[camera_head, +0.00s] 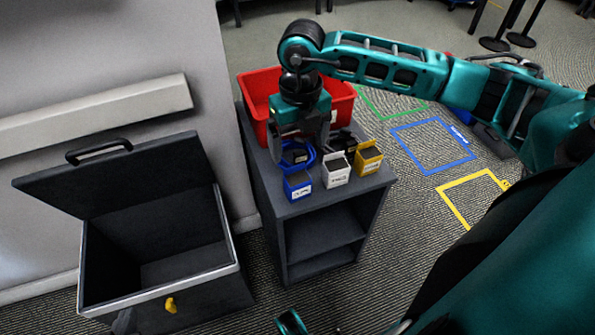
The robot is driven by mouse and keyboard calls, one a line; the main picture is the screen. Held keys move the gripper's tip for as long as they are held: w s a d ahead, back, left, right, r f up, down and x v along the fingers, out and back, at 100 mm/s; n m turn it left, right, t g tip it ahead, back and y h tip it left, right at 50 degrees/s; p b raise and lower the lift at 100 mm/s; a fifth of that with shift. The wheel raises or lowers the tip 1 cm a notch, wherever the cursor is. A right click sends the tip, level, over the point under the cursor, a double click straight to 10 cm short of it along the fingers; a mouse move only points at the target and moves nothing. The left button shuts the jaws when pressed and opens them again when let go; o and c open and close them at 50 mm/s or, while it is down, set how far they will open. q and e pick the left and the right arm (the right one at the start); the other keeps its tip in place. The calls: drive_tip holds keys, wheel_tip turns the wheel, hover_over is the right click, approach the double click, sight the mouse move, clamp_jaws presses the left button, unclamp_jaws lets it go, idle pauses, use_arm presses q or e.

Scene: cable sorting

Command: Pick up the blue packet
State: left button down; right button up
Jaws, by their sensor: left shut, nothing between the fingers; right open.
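The blue packet (298,187), a small box-like item with a white label, stands upright at the front left of the dark cabinet top. A blue loop (311,158) shows just behind it, close under my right gripper (301,150). That gripper reaches in from the right and points down, with its fingers spread and nothing seen held. It is behind and above the blue packet, and contact with the loop cannot be told. My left gripper is not in view; only a small teal part of mine shows at the bottom edge.
A white packet (336,172) and a yellow packet (368,160) stand right of the blue one. A red bin (258,92) is behind. An open black case (100,262) stands at left. Green, blue and yellow squares (432,146) mark the floor.

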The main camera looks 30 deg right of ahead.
drive_tip(key=b, duration=0.2)
hover_over(298, 178)
drive_tip(key=f, duration=0.6)
drive_tip(key=shift+d+f, duration=0.3)
drive_tip(key=shift+f, duration=0.8)
drive_tip(key=f, duration=0.1)
drive_tip(key=f+b, duration=0.1)
drive_tip(key=f, duration=0.2)
drive_tip(key=shift+w+a+f, duration=0.1)
drive_tip(key=shift+a+f, duration=0.1)
drive_tip(key=shift+a, duration=0.1)
drive_tip(key=shift+c, duration=0.9)
drive_tip(key=c, duration=0.8)
drive_tip(key=shift+c, duration=0.2)
